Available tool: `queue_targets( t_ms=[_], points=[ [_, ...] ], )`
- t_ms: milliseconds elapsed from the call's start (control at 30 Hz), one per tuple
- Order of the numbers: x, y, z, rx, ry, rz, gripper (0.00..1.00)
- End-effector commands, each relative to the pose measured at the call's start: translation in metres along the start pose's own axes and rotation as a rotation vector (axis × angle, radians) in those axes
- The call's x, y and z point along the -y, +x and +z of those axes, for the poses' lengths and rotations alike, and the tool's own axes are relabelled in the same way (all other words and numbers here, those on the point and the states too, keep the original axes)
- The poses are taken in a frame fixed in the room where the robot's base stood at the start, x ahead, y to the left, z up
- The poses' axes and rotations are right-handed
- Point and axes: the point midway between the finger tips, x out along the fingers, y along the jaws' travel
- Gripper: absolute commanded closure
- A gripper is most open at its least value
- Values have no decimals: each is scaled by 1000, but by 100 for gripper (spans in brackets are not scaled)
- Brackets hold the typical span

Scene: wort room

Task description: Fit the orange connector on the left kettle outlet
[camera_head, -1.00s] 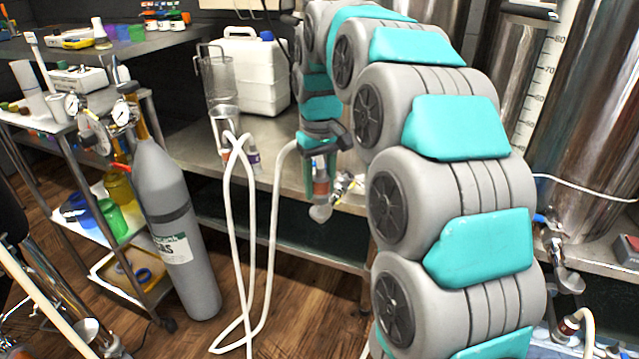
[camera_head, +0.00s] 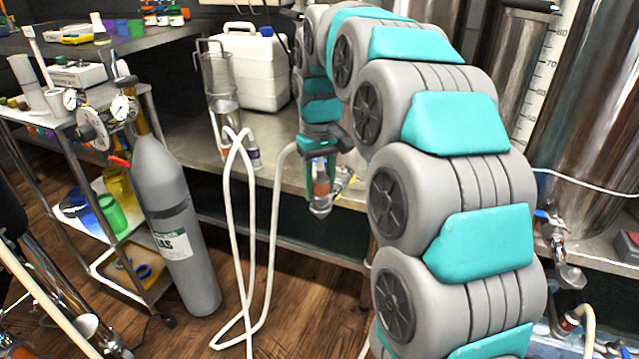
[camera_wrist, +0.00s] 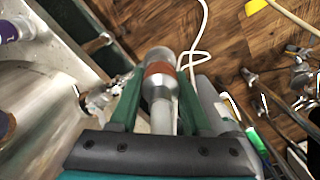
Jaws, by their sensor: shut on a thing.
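My gripper (camera_head: 321,172) is shut on the orange connector (camera_head: 320,187), which hangs below the wrist in front of the bench edge. In the wrist view the connector (camera_wrist: 160,74) lies between the green fingers (camera_wrist: 158,105), with a pale hose stub towards me and a grey metal end beyond its orange band. The left kettle is mostly hidden behind my arm. Metal valve parts with a yellow handle (camera_head: 346,177) show just right of the connector; valve parts (camera_wrist: 98,98) also show left of the fingers in the wrist view. I cannot tell whether connector and outlet touch.
A white hose (camera_head: 272,240) loops down to the floor. A grey gas cylinder (camera_head: 172,215) and a trolley (camera_head: 115,250) stand left. On the bench are a wire-hung clear vessel (camera_head: 222,100) and a white canister (camera_head: 245,75). The right kettle (camera_head: 590,130) has a blue-handled outlet (camera_head: 558,235).

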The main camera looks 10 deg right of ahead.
Motion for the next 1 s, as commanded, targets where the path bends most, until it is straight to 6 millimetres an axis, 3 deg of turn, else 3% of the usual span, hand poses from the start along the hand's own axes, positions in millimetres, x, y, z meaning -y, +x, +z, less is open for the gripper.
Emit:
queue_targets(
  t_ms=[533, 567, 833, 1000],
  points=[
    [0, 10, 0, 0, 0, 0, 100],
    [0, 10, 0, 0, 0, 0, 50],
    [0, 10, 0, 0, 0, 0, 20],
    [0, 10, 0, 0, 0, 0, 18]
  ],
)
